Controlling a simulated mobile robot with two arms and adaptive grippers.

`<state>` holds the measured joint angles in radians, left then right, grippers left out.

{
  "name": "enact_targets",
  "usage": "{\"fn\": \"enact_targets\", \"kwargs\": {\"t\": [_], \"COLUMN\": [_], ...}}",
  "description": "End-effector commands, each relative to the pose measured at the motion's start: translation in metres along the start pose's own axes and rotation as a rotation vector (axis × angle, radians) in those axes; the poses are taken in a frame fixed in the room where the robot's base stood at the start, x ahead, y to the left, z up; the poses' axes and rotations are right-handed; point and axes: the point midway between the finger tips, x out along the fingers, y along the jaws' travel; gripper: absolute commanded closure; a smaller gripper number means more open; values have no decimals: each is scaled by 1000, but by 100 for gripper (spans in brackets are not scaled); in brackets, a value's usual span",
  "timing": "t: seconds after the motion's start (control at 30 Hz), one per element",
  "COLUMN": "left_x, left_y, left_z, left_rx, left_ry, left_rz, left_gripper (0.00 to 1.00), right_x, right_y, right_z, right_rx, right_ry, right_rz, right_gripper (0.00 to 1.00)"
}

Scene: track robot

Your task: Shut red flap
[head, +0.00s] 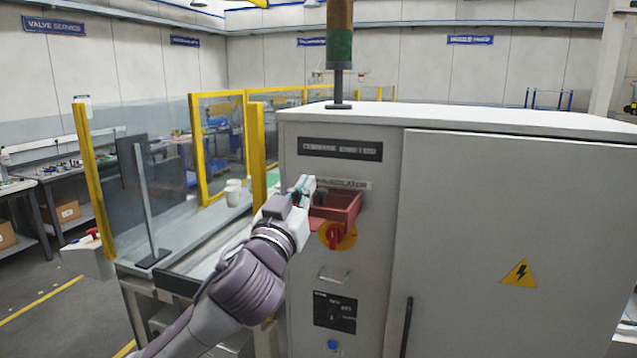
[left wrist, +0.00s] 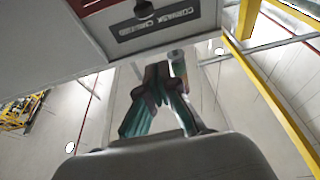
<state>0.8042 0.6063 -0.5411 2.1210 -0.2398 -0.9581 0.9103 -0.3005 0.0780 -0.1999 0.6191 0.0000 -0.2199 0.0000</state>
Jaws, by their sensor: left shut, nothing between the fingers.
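The red flap (head: 340,212) sticks out from the front of the grey cabinet (head: 300,255), below a small label plate, and looks open. A dark knob-like part shows above its left side. A piece of red also shows at the top edge of the left wrist view (left wrist: 92,6). My left gripper (head: 304,186) is shut and empty, at the flap's left end in the head view. I cannot tell whether it touches the flap. My left gripper's fingers (left wrist: 165,80) are close together in the wrist view. My right gripper is not in view.
A red and yellow rotary switch (head: 337,236) sits just below the flap, with a metal handle (head: 334,275) under it.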

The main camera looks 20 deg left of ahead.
Motion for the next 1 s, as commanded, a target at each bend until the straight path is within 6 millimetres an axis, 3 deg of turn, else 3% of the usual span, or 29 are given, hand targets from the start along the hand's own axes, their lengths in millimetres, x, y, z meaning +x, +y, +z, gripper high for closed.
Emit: {"fn": "enact_targets", "kwargs": {"t": [0.03,0.3,0.4,0.53,1.0], "left_x": [14,71,60,55,51], "left_y": [0,0,0,0,0], "left_z": [-6,-6,17,31,38], "left_rx": [2,2,3,2,0], "left_ry": [-2,-2,-7,-4,-1], "left_rz": [-2,-1,1,0,0], "left_gripper": [100,100,100,100,100], "right_x": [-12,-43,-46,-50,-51], "right_y": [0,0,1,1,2], "right_z": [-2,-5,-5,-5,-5], "right_rx": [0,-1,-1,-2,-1], "right_ry": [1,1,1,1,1], "right_rz": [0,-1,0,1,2], "right_gripper": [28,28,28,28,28]}}
